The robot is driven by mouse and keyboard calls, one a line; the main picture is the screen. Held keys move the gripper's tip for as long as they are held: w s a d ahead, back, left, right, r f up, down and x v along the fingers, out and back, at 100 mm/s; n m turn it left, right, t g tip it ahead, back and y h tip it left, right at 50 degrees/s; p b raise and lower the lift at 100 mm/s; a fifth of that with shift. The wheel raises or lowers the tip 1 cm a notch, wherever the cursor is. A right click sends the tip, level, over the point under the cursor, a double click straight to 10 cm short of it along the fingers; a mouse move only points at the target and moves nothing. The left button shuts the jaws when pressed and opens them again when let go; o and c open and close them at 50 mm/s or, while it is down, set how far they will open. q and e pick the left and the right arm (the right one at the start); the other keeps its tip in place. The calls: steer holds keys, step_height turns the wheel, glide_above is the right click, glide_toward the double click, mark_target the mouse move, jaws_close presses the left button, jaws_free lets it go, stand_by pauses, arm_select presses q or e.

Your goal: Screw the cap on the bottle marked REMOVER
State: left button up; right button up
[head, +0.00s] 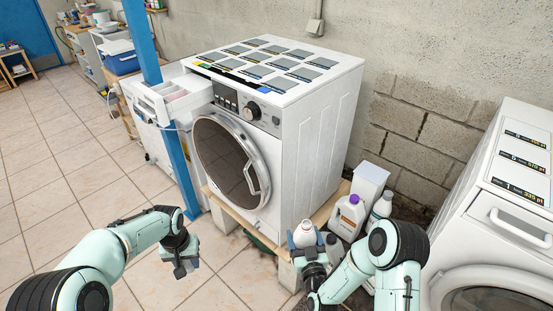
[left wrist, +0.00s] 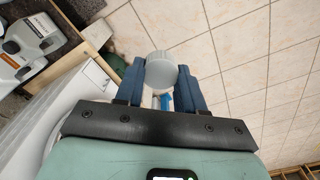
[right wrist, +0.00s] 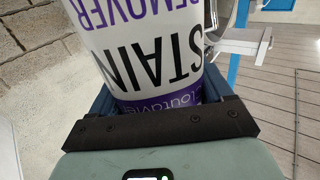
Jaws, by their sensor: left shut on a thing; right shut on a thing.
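My left gripper (head: 182,266) is shut on a pale grey round cap, seen between the blue fingers in the left wrist view (left wrist: 161,70). It hangs over the tiled floor, left of the bottle and apart from it. My right gripper (head: 306,246) is shut on a white bottle (head: 305,233) in front of the washing machine. In the right wrist view its label (right wrist: 145,50) reads STAIN REMOVER in black and purple. The bottle looks upright in the head view. Its neck is too small there to make out the thread.
A washing machine (head: 322,135) stands on a low wooden plinth behind the grippers. A second white machine (head: 500,215) is at the right. The tiled floor (head: 90,180) at left is clear.

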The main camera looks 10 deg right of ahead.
steer(key=s+a+f+n+g+y, duration=0.2)
steer(key=a+n+g+y, duration=0.2)
steer(key=a+n+y, duration=0.4)
steer(key=a+y, duration=0.3)
steer(key=a, duration=0.2)
steer(key=shift+a+y, duration=0.3)
arm_select(q)
steer(key=d+r+m, duration=0.3)
steer(key=d+r, duration=0.4)
steer(key=d, duration=0.4)
steer(key=w+d+r+m, duration=0.1)
steer(key=d+r+m, duration=0.3)
steer(key=d+r, duration=0.3)
steer(key=d, duration=0.4)
steer(key=shift+m, duration=0.3)
arm_select(e)
steer(key=shift+w, duration=0.1)
arm_select(q)
steer(key=shift+f, duration=2)
steer(key=shift+f, duration=0.85)
